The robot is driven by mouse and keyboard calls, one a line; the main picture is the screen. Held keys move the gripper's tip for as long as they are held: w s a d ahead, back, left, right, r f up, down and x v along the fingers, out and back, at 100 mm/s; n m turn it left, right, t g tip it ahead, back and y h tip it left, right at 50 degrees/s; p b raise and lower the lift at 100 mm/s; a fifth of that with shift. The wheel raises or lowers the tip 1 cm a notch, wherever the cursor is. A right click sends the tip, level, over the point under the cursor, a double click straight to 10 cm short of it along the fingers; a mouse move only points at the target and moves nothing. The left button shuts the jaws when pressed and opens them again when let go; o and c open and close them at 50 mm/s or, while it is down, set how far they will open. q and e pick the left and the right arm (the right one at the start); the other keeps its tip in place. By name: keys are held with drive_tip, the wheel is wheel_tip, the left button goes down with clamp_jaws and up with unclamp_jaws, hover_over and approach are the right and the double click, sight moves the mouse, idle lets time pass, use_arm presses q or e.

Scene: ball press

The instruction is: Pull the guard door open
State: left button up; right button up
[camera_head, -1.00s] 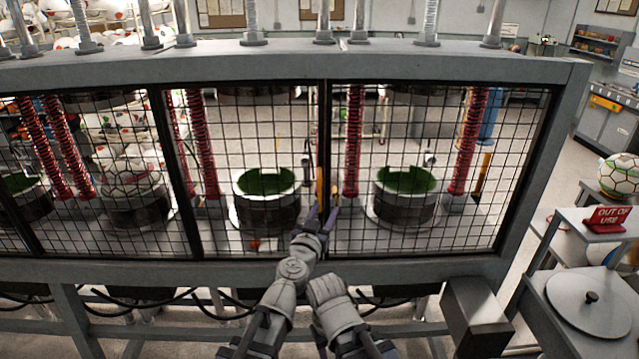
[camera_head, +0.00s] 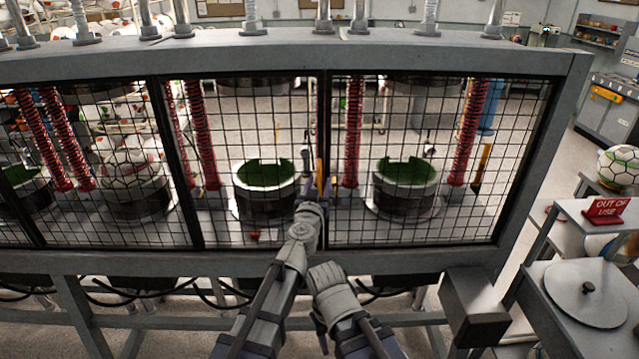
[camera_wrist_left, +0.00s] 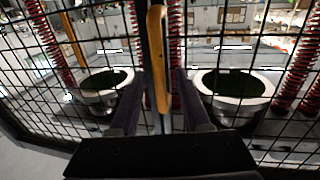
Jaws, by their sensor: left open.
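The guard door is a black wire-mesh panel (camera_head: 450,215) in a grey frame at the front of the press. A dark vertical post (camera_head: 324,110) parts it from the mesh panel on its left. An upright orange-yellow handle (camera_head: 320,170) is at that post; it shows large in the left wrist view (camera_wrist_left: 157,60). My left gripper (camera_head: 317,190) is open at the handle's lower part. In the left wrist view its two fingers (camera_wrist_left: 159,78) lie on either side of the handle, with gaps visible. I cannot tell the exact depth of the fingers around it. My right gripper is not seen.
Behind the mesh stand round moulds with green insides (camera_head: 405,175) and red springs (camera_head: 468,130). A grey frame rail (camera_head: 400,260) runs below the panels, with a dark box (camera_head: 475,308) under it. At right, a trolley carries a red "out of use" sign (camera_head: 606,208).

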use_arm(q)
drive_tip(key=shift+w+d, duration=0.1)
drive_tip(key=shift+w, duration=0.4)
clamp_jaws()
idle(1.1)
